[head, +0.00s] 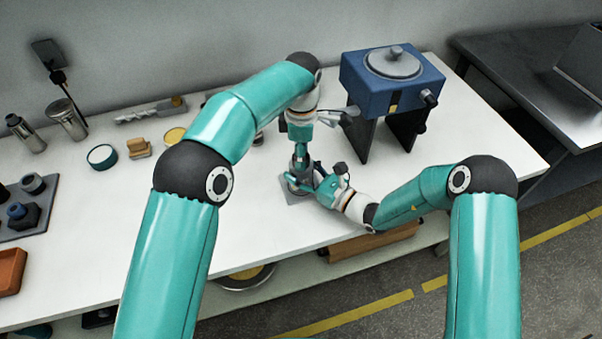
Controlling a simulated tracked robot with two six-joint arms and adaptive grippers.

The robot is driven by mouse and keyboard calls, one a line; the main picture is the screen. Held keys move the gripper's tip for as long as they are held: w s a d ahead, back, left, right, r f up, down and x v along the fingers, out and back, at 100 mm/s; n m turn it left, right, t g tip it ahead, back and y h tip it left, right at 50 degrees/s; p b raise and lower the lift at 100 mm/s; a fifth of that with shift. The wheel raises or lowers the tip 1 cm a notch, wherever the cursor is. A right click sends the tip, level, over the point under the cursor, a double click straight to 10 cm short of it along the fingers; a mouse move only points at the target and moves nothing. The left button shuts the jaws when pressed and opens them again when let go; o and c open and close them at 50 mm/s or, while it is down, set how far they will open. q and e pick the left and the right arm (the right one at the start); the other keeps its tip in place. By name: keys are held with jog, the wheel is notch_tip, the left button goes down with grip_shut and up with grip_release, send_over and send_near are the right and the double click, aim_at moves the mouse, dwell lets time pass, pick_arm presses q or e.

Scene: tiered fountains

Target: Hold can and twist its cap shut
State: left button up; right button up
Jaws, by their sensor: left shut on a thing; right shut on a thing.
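The can (294,181) stands on a small grey plate (292,198) near the front middle of the white table. It is small in the head view and largely hidden by my grippers. My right gripper (309,182) reaches in from the right, low and roughly level, and is shut on the can's body. My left gripper (300,158) points straight down over the can and is shut at its top, where the cap is. The cap itself is hidden between the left fingers, so I cannot tell how far it is turned.
A blue box-shaped unit (375,85) with a grey lid stands behind, to the right. Metal bottles, a teal-rimmed dish (102,156) and a wooden block (139,147) stand at left. An orange tray (10,270) is at far left. The table's middle left is clear.

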pick_arm(q)
jog(key=m, duration=0.6)
jog(key=shift+w+m, duration=0.2)
jog(key=shift+m, duration=0.1)
jog(key=o, duration=1.1)
jog(key=shift+s, duration=0.1)
